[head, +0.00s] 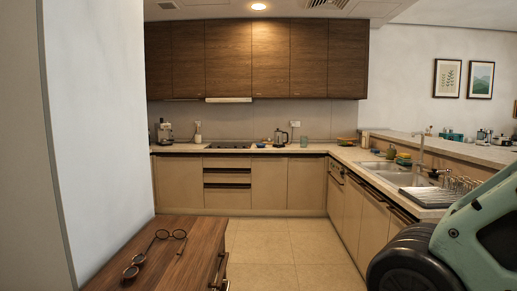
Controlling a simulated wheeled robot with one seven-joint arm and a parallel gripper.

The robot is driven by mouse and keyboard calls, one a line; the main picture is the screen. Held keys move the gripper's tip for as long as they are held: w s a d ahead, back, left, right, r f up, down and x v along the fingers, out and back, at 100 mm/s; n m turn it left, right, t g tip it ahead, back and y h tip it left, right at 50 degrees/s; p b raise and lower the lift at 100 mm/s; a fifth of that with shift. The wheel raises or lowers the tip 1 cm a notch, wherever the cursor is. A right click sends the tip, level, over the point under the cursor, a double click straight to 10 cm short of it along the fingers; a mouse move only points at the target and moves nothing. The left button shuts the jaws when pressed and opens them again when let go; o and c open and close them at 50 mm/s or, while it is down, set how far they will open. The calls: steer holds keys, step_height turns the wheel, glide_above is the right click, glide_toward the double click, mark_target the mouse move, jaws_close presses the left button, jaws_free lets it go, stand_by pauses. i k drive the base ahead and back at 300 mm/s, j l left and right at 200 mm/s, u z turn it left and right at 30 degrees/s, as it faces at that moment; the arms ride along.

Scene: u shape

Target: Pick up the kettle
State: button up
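A small kettle (281,138), silver with a dark handle, stands upright on the back counter (222,148), to the right of the black cooktop (228,145). It is far across the room and small in the head view. Part of my own arm, teal and black, fills the lower right corner. My gripper's fingers do not show, so I cannot see how they stand. The kettle appears apart from my arm.
A wooden cabinet (165,248) with glasses on top stands at the near left. The right counter (345,157) holds a sink (385,168) and a dish rack (432,196). A coffee machine (165,133) stands at back left. The tiled floor (285,245) between is clear.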

mark_target(279, 138)
steer(key=i+l+z, duration=0.2)
steer(key=i, duration=0.3)
steer(key=i+l, duration=0.1)
steer(key=i, duration=0.8)
steer(key=i+l, duration=0.15)
steer(key=i, duration=0.8)
steer(key=i+u, duration=0.15)
steer(key=i, duration=0.5)
steer(key=i+l+u, duration=0.1)
steer(key=i, duration=0.55)
steer(key=i+l+u, duration=0.15)
steer(key=i, duration=0.5)
steer(key=i+j+u, duration=0.1)
steer(key=i+u, duration=0.25)
steer(key=i, duration=0.5)
steer(key=i+l+u, duration=0.1)
steer(key=i+u, duration=0.2)
steer(key=i, duration=0.55)
steer(key=i+j+z, duration=0.25)
steer(key=i+z, duration=0.2)
steer(key=i, duration=0.15)
steer(key=i+j+z, duration=0.85)
steer(key=j, duration=0.3)
steer(key=i+j+z, duration=0.4)
steer(key=j, duration=0.4)
steer(key=i+l, duration=0.35)
steer(key=i, duration=0.15)
